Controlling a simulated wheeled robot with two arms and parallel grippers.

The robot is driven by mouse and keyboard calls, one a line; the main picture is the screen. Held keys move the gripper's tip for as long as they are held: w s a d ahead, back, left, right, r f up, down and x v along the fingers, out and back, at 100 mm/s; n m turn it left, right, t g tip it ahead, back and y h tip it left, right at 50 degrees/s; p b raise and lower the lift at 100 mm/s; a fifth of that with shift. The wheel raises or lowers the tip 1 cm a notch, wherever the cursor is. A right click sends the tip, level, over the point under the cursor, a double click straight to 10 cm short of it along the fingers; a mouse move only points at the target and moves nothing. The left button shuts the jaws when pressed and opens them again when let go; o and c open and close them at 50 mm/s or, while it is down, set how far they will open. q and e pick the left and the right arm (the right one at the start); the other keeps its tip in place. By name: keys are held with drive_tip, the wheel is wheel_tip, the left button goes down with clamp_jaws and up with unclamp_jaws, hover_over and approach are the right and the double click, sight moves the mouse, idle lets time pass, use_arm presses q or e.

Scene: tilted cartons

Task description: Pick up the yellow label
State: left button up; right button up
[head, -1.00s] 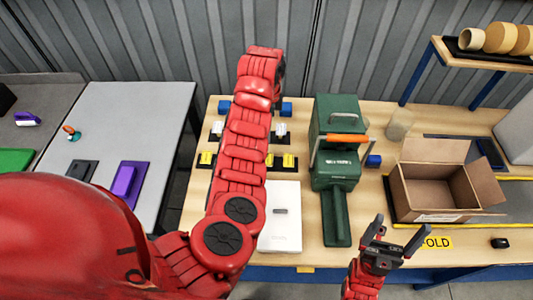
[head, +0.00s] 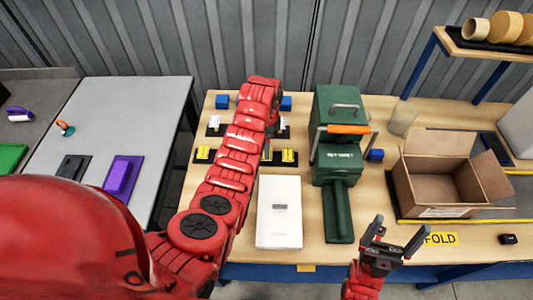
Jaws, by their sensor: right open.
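Yellow labels lie in dark holders on the wooden bench, one left of my left arm (head: 203,153) and one right of it (head: 289,156). Another sliver of yellow shows beside the arm, partly hidden by it. My left arm reaches over the bench across this row; its gripper is hidden from view. My right gripper (head: 396,240) is open and empty near the bench's front edge, in front of the cardboard box and well to the right of the labels.
A white box (head: 279,225) and a green press with an orange handle (head: 338,150) stand right of my left arm. White labels (head: 215,122) and blue blocks (head: 222,101) lie behind. An open cardboard box (head: 430,190) sits at right, with a FOLD sign (head: 441,239) before it.

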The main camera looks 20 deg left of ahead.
use_arm(q)
drive_tip(key=shift+w+d+f+p, duration=0.1)
drive_tip(key=shift+w+f+p, duration=0.1)
drive_tip(key=shift+f+p, duration=0.35)
wheel_tip(320, 180, down, 2)
drive_tip(key=shift+f+p, duration=0.15)
drive_tip(key=shift+p, duration=0.15)
drive_tip(key=shift+f, duration=0.5)
drive_tip(key=shift+f+b, duration=0.25)
drive_tip(key=shift+b, duration=0.05)
drive_tip(key=c, duration=0.9)
drive_tip(key=shift+r, duration=0.1)
drive_tip(key=shift+c, duration=0.2)
